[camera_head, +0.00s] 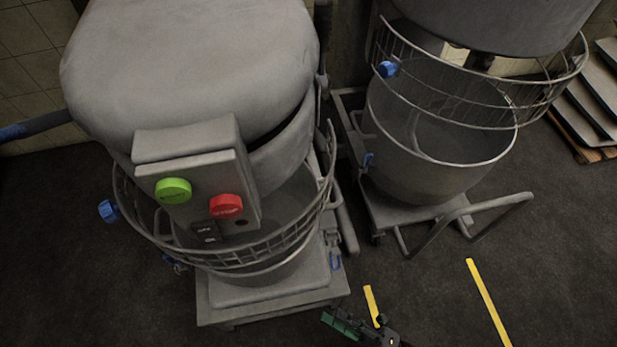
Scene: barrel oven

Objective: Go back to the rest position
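Part of my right gripper (345,325) shows at the bottom edge, right of centre, dark with green parts. It is over the floor beside the near machine's base, and nothing shows held in it. It is small and cut off by the frame, so I cannot tell whether its fingers are open or shut. My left gripper is not in view. The near mixing machine (190,70) stands at the left, with a green button (173,190) and a red stop button (226,205) on its control box.
A second machine with a wire guard (455,90) and a steel bowl (430,150) stands at the right, with a trolley handle (470,220) toward the front. Stacked trays (590,95) lie on a pallet at the far right. Dark floor (560,260) at lower right is clear except yellow strips (487,300).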

